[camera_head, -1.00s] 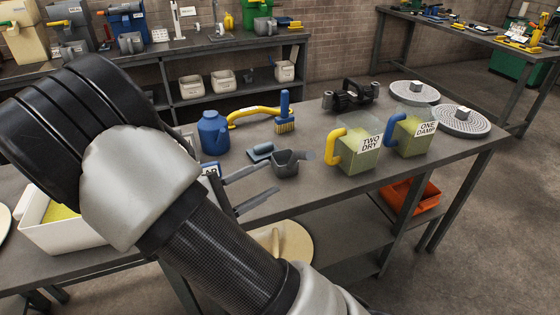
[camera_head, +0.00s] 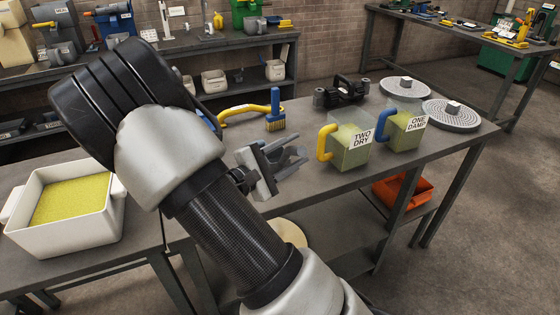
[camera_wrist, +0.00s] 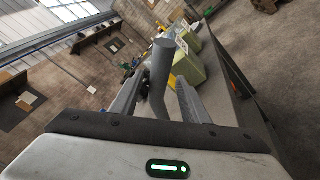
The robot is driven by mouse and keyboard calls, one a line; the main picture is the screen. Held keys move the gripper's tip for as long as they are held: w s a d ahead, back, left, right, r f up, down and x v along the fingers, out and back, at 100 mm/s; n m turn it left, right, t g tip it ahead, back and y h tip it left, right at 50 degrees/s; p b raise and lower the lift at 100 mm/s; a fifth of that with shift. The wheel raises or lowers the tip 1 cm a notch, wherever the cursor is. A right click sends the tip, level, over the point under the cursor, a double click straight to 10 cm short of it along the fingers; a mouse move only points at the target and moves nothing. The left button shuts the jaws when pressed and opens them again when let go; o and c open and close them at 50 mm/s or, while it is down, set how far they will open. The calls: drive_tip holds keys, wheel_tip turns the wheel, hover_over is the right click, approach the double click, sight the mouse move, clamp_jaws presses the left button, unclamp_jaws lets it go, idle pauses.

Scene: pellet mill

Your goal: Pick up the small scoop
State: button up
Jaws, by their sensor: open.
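In the wrist view a smooth grey rod-like part, apparently the handle of the small scoop (camera_wrist: 161,70), stands between the two fingers of my gripper (camera_wrist: 161,88). The fingers are apart, one on each side of it; whether either touches it I cannot tell. In the head view my gripper (camera_head: 287,157) is open just above the bench, left of the jug marked TWO DRY. The scoop's grey cup is mostly hidden there behind the fingers and hard to tell from them.
The TWO DRY jug (camera_head: 347,148) with a yellow handle and the ONE DAMP jug (camera_head: 406,131) stand to the right. A white tub (camera_head: 70,242) of yellow grain stands left. The bench's front edge is close.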

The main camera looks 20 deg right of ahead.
drive_tip(key=x, duration=0.3)
drive_tip(key=shift+w+d, duration=0.3)
drive_tip(key=shift+w, duration=0.1)
clamp_jaws()
drive_tip(key=shift+r, duration=0.1)
idle(0.9)
